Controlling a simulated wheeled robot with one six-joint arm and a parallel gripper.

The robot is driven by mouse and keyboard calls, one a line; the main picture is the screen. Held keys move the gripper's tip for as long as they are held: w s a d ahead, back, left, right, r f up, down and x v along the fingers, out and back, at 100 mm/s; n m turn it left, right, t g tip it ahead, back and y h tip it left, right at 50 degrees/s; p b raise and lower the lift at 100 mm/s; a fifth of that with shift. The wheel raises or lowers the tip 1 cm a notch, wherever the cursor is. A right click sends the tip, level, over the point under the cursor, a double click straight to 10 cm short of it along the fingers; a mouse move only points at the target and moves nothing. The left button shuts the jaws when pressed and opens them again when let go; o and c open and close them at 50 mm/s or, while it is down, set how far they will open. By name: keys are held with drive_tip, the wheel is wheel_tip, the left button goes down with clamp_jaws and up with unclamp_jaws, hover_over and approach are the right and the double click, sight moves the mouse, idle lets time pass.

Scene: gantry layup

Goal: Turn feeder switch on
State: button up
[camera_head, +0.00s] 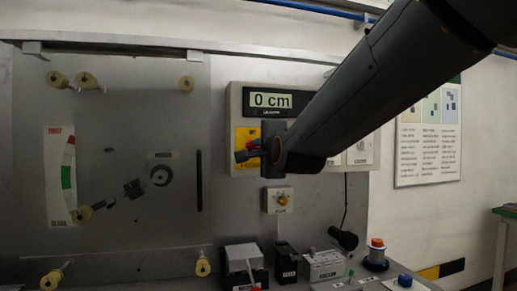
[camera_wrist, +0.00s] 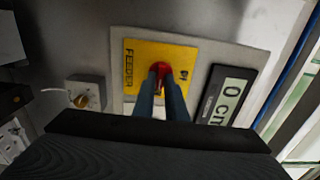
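The feeder switch is a red knob (camera_wrist: 160,70) on a yellow plate (camera_wrist: 135,60) lettered FEEDER, shown turned sideways in the wrist view. In the head view the yellow plate (camera_head: 241,134) sits on a grey panel below the display. My gripper (camera_wrist: 160,82) is at the knob, with a dark finger on each side and only a narrow gap between them. The fingers appear shut on the red knob. They hide part of it, so its exact angle is hard to read. In the head view my gripper (camera_head: 250,150) is in front of the plate.
A display (camera_head: 270,100) reading 0 cm is above the plate. A small box with a yellow knob (camera_head: 281,200) is below it. A gauge panel (camera_head: 110,215) is at left.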

drive_tip(key=o, duration=0.3)
drive_tip(key=shift+b+v, duration=0.65)
drive_tip(key=shift+v, duration=3.25)
drive_tip(key=s+d+f+n+g+h+p, duration=0.1)
drive_tip(key=s+d+f+n+g, duration=0.15)
drive_tip(key=f, duration=0.65)
drive_tip(key=s+d+f+n+g+h+p, duration=0.1)
drive_tip(key=d+f+n+g, duration=0.25)
drive_tip(key=f, duration=0.55)
drive_tip(key=s+d+f+n+g+h+p, duration=0.1)
drive_tip(key=s+d+f+n+g, duration=0.15)
drive_tip(key=f, duration=0.65)
drive_tip(key=s+d+f+n+g, duration=0.2)
drive_tip(key=s+d+f+g, duration=0.1)
drive_tip(key=s, duration=0.3)
drive_tip(key=s+d+f+n+g+h+p, duration=0.1)
drive_tip(key=s+d+f+n+g, duration=0.1)
drive_tip(key=s+f, duration=0.4)
drive_tip(key=s+d+f+n+g+h, duration=0.1)
drive_tip(key=s+d+f+n+g, duration=0.1)
drive_tip(key=s, duration=0.5)
drive_tip(key=shift+d+f+g, duration=0.45)
drive_tip(key=shift+f+g, duration=0.05)
drive_tip(key=shift+f, duration=0.2)
drive_tip(key=shift+d+f+g, duration=0.45)
drive_tip(key=shift+f, duration=0.2)
